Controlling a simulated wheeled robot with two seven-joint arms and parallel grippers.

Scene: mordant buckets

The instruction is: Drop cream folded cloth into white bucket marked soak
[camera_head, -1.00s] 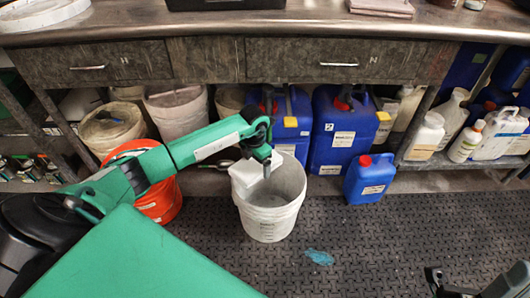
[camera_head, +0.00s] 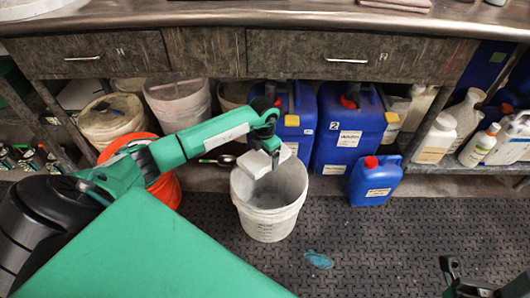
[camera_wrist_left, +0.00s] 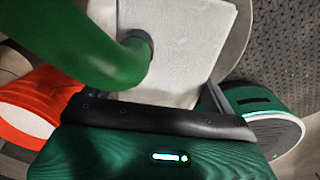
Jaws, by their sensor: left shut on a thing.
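My left gripper (camera_head: 275,158) is shut on the cream folded cloth (camera_head: 257,163), which looks nearly white. The cloth is at the upper left of the mouth of the white bucket (camera_head: 268,222), partly over its rim. The bucket stands upright on the floor mat, and its marking is too small to read. In the left wrist view the cloth (camera_wrist_left: 195,35) spreads out beyond the gripper, with a curved part of the bucket rim beside it. My right gripper (camera_head: 452,268) shows only in part at the lower right corner.
An orange bucket (camera_head: 166,188) stands left of the white one. A small blue jug with a red cap (camera_head: 374,184) stands to its right, with larger blue jugs (camera_head: 347,130) behind. The bench (camera_head: 240,25) overhangs the back. The dark mat (camera_head: 400,235) is mostly clear.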

